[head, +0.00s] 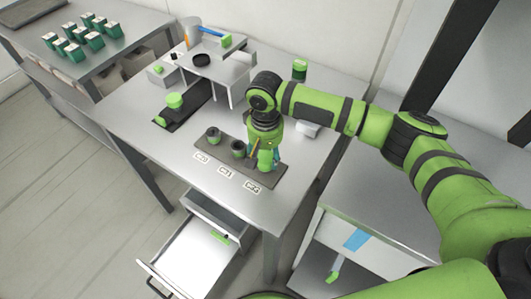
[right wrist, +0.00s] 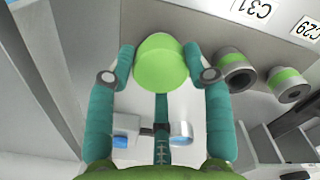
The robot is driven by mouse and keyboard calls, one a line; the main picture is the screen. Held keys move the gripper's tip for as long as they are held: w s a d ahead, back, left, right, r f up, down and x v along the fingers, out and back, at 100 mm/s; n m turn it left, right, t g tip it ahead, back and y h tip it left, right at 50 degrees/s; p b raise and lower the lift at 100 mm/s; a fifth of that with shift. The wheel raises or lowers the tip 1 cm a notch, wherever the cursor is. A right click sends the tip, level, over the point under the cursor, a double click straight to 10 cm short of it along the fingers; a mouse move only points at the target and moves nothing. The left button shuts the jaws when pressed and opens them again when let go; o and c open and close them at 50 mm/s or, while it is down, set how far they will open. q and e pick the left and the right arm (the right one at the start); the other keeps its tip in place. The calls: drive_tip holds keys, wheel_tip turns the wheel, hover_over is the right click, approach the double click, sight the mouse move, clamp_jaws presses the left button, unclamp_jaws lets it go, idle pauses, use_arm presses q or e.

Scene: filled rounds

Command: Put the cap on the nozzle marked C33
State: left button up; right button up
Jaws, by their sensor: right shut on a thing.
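My right gripper (head: 266,163) points down over the right end of the dark nozzle strip (head: 221,164), behind the label at that end (head: 252,187). In the right wrist view its fingers (right wrist: 160,58) are shut on a green cap (right wrist: 159,66). The nozzle under the cap is hidden, so I cannot tell whether the cap touches it. The middle nozzle (head: 237,148) and the left nozzle (head: 213,135) stand uncapped, with dark open tops. Labels C31 (right wrist: 257,10) and C29 (right wrist: 309,28) read clearly in the right wrist view. My left gripper is not in view.
A dark mat (head: 183,107) with green items lies behind the strip. A grey stand (head: 212,75) stands at the back of the table. A drawer (head: 190,252) hangs open in front. A side table (head: 108,55) holds several green-and-white boxes.

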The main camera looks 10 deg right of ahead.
drive_tip(key=shift+f, duration=0.2)
drive_tip(key=o, duration=1.4)
drive_tip(key=shift+o, duration=0.2)
drive_tip(key=shift+r+p, duration=0.1)
drive_tip(key=shift+p, duration=0.2)
wheel_tip(320, 180, up, 7)
drive_tip(key=p, duration=0.8)
drive_tip(key=shift+p, duration=0.3)
